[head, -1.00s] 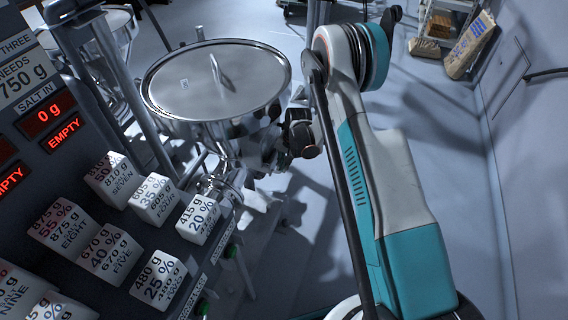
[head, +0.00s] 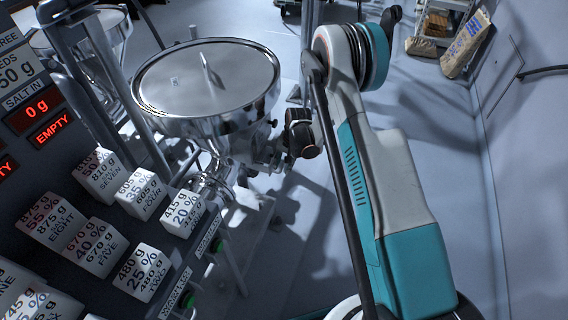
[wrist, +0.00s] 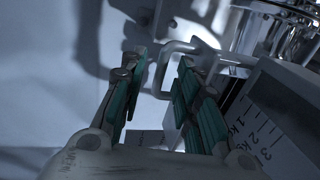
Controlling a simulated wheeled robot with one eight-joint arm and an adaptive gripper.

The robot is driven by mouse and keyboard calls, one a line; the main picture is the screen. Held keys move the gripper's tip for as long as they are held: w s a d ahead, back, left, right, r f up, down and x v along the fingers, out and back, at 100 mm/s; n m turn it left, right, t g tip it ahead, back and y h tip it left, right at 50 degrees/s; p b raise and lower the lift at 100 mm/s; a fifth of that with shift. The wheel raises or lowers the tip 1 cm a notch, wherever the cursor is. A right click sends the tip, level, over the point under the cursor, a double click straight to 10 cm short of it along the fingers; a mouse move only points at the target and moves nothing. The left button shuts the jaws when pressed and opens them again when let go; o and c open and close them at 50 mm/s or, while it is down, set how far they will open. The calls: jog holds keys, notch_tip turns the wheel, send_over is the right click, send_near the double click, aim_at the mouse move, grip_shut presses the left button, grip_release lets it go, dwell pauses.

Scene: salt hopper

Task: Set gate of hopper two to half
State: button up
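A steel hopper (head: 205,85) with a round lid stands left of my arm in the head view. Which hopper number it is I cannot read. In the wrist view my gripper (wrist: 163,68) has its two teal-padded fingers apart. A pale bent-bar handle (wrist: 162,68) shows between and beyond the fingertips, with its upper bar reaching past the right finger. I cannot tell whether the fingers touch it. A plate with a scale marked in kg (wrist: 262,125) is just right of the right finger. The gripper's fingers are not visible in the head view.
White blocks with gram and percent labels (head: 142,193) sit on a dark panel at left. A red display (head: 50,127) reads 0 g and EMPTY. Another hopper (head: 100,30) is behind. Sacks (head: 466,45) stand by the right wall. Floor right of my arm is clear.

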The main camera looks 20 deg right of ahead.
notch_tip(320, 180, up, 12)
jog(key=s+d, duration=0.1)
jog(key=d, duration=0.1)
jog(key=shift+s, duration=0.2)
dwell(0.6)
jog(key=s+r+n+t, duration=0.1)
jog(key=s+r, duration=0.3)
jog(key=r, duration=0.4)
jog(key=s+a+r+n+t+h, duration=0.1)
jog(key=s+r, duration=0.3)
jog(key=r, duration=0.4)
jog(key=s+r+n+t, duration=0.1)
jog(key=s+r, duration=0.3)
jog(key=r, duration=0.3)
jog(key=s+r+n+t, duration=0.1)
jog(key=s+r+n, duration=0.1)
jog(key=s, duration=0.7)
jog(key=s+r+n+t, duration=0.2)
jog(key=s+r, duration=0.2)
jog(key=s, duration=0.6)
jog(key=shift+s+a+r+h, duration=0.15)
jog(key=shift+s+a+h, duration=0.15)
jog(key=shift+h, duration=0.1)
